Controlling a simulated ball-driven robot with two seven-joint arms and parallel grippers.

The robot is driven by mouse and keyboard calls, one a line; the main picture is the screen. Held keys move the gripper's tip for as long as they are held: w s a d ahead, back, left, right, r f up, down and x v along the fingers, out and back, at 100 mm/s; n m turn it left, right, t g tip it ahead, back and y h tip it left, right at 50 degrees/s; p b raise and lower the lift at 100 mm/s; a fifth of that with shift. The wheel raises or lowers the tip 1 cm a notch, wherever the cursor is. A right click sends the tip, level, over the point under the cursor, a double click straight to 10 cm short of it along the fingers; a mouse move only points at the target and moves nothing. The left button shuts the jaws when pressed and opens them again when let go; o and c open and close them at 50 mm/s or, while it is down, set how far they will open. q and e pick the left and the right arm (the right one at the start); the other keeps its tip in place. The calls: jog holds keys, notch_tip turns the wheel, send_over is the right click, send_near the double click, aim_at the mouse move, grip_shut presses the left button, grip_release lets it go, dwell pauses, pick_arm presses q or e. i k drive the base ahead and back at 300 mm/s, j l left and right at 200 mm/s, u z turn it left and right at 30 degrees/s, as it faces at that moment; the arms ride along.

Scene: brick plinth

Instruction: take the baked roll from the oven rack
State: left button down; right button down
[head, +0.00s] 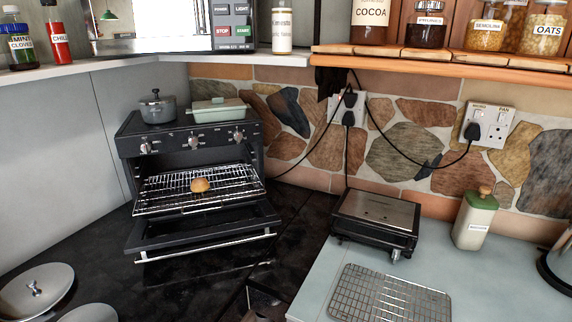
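A small golden-brown baked roll (200,185) sits on the wire oven rack (165,192), near the rack's middle. The rack is pulled partly out of the black countertop oven (128,146). The oven door (203,231) is folded down open, with its silver handle along the front edge below the rack. The roll is uncovered, with nothing touching it from above. Neither of my grippers shows in the head view.
A grey pot (157,108) and a pale green lidded dish (218,111) stand on the oven. Shelves overhang. Black cables hang from sockets.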

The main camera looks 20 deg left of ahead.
aim_at(199, 184)
jog(key=u, duration=1.3)
